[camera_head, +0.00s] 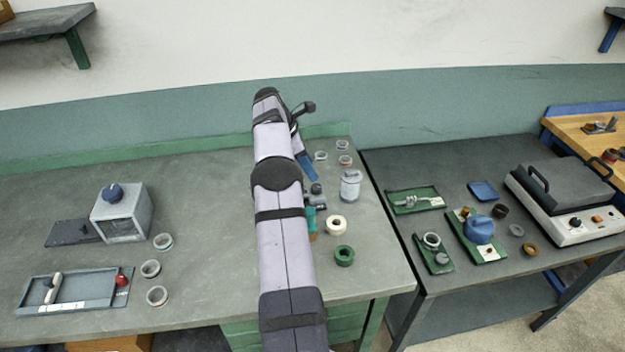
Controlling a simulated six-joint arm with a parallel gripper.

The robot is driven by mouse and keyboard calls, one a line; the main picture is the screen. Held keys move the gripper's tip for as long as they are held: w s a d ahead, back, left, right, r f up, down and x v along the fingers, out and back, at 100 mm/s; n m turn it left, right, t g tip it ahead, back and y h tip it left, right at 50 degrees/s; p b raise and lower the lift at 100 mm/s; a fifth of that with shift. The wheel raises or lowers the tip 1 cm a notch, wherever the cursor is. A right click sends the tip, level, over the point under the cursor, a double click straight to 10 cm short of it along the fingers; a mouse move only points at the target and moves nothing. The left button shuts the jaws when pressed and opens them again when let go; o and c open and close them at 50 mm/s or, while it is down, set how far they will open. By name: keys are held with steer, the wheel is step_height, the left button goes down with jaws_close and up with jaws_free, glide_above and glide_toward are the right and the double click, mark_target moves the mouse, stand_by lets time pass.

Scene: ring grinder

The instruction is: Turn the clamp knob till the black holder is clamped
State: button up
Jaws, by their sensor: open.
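My gripper (306,167) hangs beyond my arm near the middle of the bench, and the arm hides much of it. It is open, and I see nothing held in it. Just below it in the picture, a small dark knob (316,188) sits on a dark block, with a teal part (310,219) beside it. The arm covers the left side of this device. I cannot tell for sure whether these are the clamp knob and the black holder, or whether the gripper touches the knob.
A white jar (350,186), a cream ring (336,224) and a green ring (344,255) stand right of my arm. A second table (470,290) holds green plates and a press (565,185).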

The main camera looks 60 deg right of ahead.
steer(key=s+d+r+m+t+h, duration=0.1)
steer(key=d+r+m+h, duration=0.1)
steer(key=d, duration=0.3)
steer(key=s+d+r+m+t+h, duration=0.1)
steer(key=s+d+r, duration=0.1)
steer(key=d, duration=0.3)
steer(key=s+d+r+m+t+h+b, duration=0.1)
steer(key=s+d+r+m+t+h, duration=0.3)
steer(key=d+r, duration=0.4)
steer(key=s+d+r+m+t+h+b, duration=0.1)
steer(key=s+d+r+t+h, duration=0.3)
steer(key=r, duration=0.5)
steer(key=a+f+n+t+y+p, duration=0.1)
steer(key=a+f+t+y+p, duration=0.35)
steer(key=f, duration=1.15)
steer(key=a+f+m+y, duration=0.1)
steer(key=a+f+y, duration=0.1)
steer(key=a, duration=0.4)
steer(key=a+f+m+t+y+b, duration=0.1)
steer(key=a+f+y, duration=0.1)
steer(key=a+f, duration=0.2)
steer(key=w+a+f+m+y+b, duration=0.1)
steer(key=a+f+y, duration=0.2)
steer(key=a, duration=0.5)
steer(key=shift+a+f+t, duration=0.25)
steer(key=shift+a+f, duration=0.15)
steer(key=shift+f, duration=0.1)
steer(key=m, duration=0.3)
steer(key=shift+s+f, duration=0.3)
steer(key=shift+w, duration=0.15)
